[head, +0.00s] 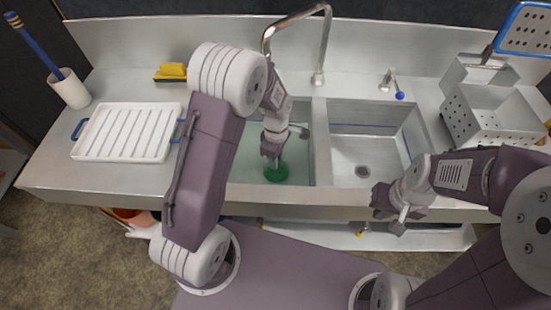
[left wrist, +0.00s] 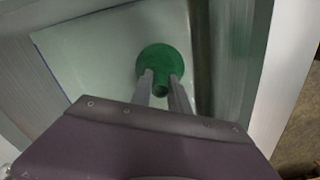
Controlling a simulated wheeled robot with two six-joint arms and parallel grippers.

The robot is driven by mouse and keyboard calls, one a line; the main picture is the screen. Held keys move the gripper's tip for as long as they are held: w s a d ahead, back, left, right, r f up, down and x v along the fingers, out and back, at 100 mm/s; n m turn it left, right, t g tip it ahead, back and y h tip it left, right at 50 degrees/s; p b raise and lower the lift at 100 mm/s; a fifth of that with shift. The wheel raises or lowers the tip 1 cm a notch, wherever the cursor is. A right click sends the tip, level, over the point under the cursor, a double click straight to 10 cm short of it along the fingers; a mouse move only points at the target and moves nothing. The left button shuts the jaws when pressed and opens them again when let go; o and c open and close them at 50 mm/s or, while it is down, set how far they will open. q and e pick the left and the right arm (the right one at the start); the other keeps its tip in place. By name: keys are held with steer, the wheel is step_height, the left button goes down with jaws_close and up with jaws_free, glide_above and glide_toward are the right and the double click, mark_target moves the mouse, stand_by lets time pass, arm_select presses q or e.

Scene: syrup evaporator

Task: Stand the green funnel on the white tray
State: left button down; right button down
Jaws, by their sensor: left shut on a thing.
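The green funnel (head: 277,174) is in the left basin of the sink, low down, below my left gripper (head: 271,158). In the left wrist view the funnel (left wrist: 162,62) shows its round wide part away from me and its narrow spout between the two fingers (left wrist: 161,88). My left gripper is shut on the spout. The white tray (head: 78,152), ribbed with blue handles, lies flat on the counter at the left, with nothing on it. My right gripper (head: 393,209) hangs in front of the counter's front edge, away from the funnel; its finger opening is not clear.
The left basin (head: 236,188) holds pale greenish water; the right basin (head: 345,148) looks empty. A tall faucet (head: 318,78) stands behind them. A yellow sponge (head: 172,70), a white cup (head: 70,90) with a blue brush, and a perforated metal basket (head: 490,122) are on the counter.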

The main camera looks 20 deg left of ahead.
step_height(320, 180, up, 16)
steer(key=p, duration=1.5)
